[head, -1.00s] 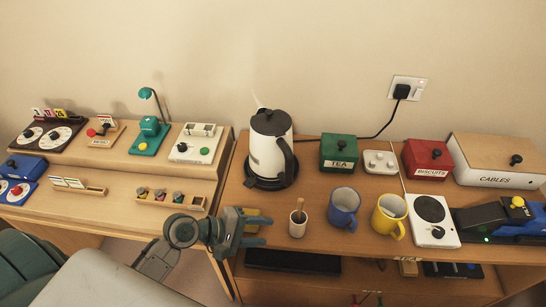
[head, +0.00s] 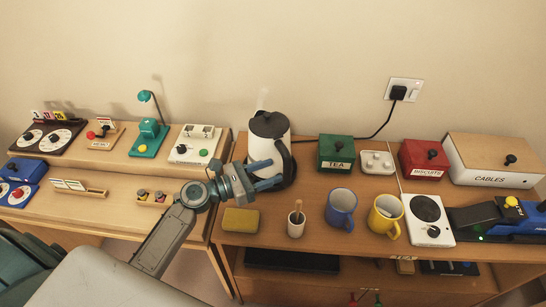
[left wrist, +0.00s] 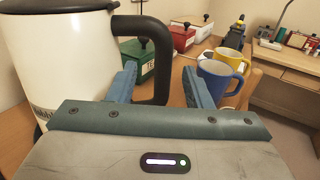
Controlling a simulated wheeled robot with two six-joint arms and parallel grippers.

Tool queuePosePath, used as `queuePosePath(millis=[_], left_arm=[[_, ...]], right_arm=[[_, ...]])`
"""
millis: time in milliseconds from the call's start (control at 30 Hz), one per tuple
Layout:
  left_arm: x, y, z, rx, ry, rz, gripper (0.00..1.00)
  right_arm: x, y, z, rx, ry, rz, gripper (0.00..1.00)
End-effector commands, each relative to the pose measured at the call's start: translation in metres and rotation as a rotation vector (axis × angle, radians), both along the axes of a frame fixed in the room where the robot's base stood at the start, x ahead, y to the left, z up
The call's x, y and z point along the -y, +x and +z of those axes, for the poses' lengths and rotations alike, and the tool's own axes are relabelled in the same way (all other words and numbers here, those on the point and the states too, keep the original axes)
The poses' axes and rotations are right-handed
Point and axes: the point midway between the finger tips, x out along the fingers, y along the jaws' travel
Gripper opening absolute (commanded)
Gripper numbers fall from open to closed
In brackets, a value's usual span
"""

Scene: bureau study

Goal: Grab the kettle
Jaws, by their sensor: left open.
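The kettle (head: 268,132) is white with a black lid, black handle and black base, and stands on the right desk near the wall. Faint steam rises above it. My left gripper (head: 268,177) is open at the kettle's lower front, with its fingers pointing right. In the left wrist view the kettle (left wrist: 55,70) fills the left side. Its black handle (left wrist: 160,60) comes down between the two blue fingers of the gripper (left wrist: 160,88), beyond or level with their tips; I cannot tell whether they touch it. My right gripper is not in view.
A yellow sponge (head: 240,220), a cup with a stick (head: 296,224), a blue mug (head: 341,208) and a yellow mug (head: 386,215) stand along the front. A green TEA box (head: 335,153) is right of the kettle. A black cord runs to the wall socket (head: 404,91).

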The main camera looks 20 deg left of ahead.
Motion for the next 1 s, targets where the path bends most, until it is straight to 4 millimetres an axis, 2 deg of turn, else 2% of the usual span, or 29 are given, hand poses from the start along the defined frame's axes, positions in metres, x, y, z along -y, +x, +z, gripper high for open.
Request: queuePosePath(millis=[233,533,833,867,1000], left_arm=[[0.012,0.010,0.001,-0.001,-0.002,-0.001,0.46],[0.041,0.036,-0.001,0.000,-0.001,-0.001,0.46],[0.044,0.039,-0.004,0.000,0.003,-0.002,0.46],[0.044,0.039,-0.004,0.000,0.003,-0.002,0.44],[0.044,0.039,-0.004,0.000,0.003,-0.002,0.16]], right_arm=[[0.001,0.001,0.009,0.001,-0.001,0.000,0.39],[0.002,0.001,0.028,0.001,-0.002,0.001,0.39],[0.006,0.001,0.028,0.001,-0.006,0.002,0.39],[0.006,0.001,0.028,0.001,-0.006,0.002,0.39],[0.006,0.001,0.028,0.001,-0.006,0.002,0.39]])
